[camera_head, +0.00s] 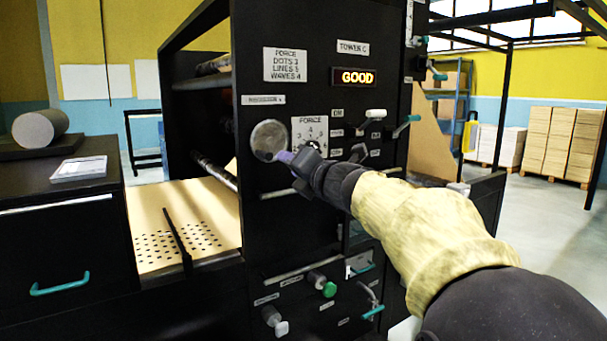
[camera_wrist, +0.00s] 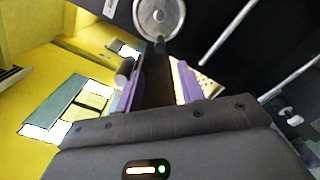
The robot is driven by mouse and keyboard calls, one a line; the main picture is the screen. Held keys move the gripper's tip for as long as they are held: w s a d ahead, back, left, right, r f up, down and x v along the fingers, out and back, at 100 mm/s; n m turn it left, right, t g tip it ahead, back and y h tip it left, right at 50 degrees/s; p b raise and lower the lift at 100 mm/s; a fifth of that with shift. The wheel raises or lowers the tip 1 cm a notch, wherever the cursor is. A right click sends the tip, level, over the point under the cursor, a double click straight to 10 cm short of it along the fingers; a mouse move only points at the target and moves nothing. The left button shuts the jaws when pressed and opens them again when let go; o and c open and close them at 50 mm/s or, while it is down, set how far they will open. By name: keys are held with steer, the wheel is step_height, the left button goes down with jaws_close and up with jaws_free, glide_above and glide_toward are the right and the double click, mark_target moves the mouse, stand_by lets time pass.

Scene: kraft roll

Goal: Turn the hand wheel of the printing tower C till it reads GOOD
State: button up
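Printing tower C (camera_head: 381,62) is a tall black cabinet with a "TOWER C" label. Its display (camera_head: 358,77) reads GOOD in lit amber letters. The hand wheel (camera_head: 266,138) is a round silver disc on the tower's left front face. It also shows at the top of the wrist view (camera_wrist: 158,14), with a small knob near its lower edge. My gripper (camera_head: 282,157) is at the wheel's lower right in the head view. In the wrist view its purple fingers (camera_wrist: 160,78) stand apart, with nothing seen between them. Whether a fingertip touches the wheel cannot be told.
A "FORCE" dial (camera_head: 313,146) sits right of the wheel, partly behind my gripper. Several levers (camera_head: 375,114) are further right. A perforated kraft sheet (camera_head: 190,225) lies left of the tower. A black cabinet (camera_head: 70,240) stands at far left. Stacked cartons (camera_head: 562,140) are at back right.

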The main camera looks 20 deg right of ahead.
steer(key=v, duration=0.3)
steer(key=shift+s+d, duration=0.1)
steer(key=shift+s, duration=0.2)
step_height(320, 180, down, 22)
steer(key=s+d+m+g+h, duration=0.3)
steer(key=m+g+h, duration=0.25)
steer(key=m, duration=1.15)
steer(key=s+a+f+m+g, duration=0.2)
steer(key=s+f+m+g, duration=0.4)
steer(key=s+f, duration=0.4)
steer(key=s+a+f+m+g, duration=0.3)
steer(key=s+f+m, duration=0.4)
steer(key=s+f, duration=0.4)
steer(key=w+p+v, duration=0.2)
steer(key=p+v, duration=0.7)
steer(key=w+r+p+v, duration=0.1)
steer(key=w+p+v, duration=0.1)
steer(key=p+v, duration=0.7)
steer(key=shift+w, duration=0.6)
